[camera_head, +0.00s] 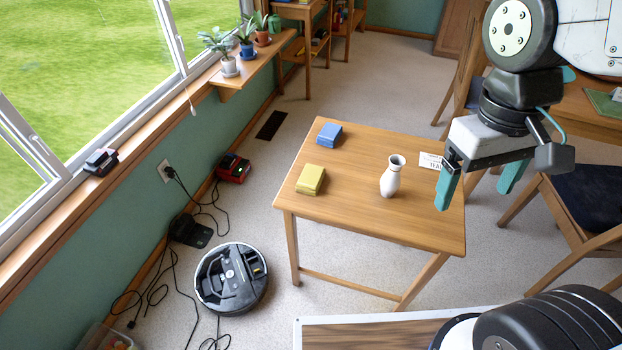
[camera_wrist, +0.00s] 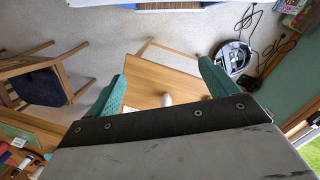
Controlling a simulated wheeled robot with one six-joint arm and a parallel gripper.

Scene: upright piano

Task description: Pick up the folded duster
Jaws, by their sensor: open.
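A yellow folded cloth-like block (camera_head: 311,179), which looks like the folded duster, lies on the left part of the small wooden table (camera_head: 355,215). A similar blue folded block (camera_head: 329,134) lies behind it, near the table's back left corner. I cannot tell for sure from the pictures which one is the duster. My gripper (camera_head: 474,197) is open and empty, above and to the right of the table, well apart from both blocks. Its two teal fingers also show in the wrist view (camera_wrist: 162,70), where neither block can be made out.
A white vase (camera_head: 391,177) stands on the table between my gripper and the yellow block; it also shows in the wrist view (camera_wrist: 166,100). A white card (camera_head: 431,160) lies near the right edge. A robot vacuum (camera_head: 231,279) and cables are on the floor at left. A chair (camera_head: 575,215) stands at right.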

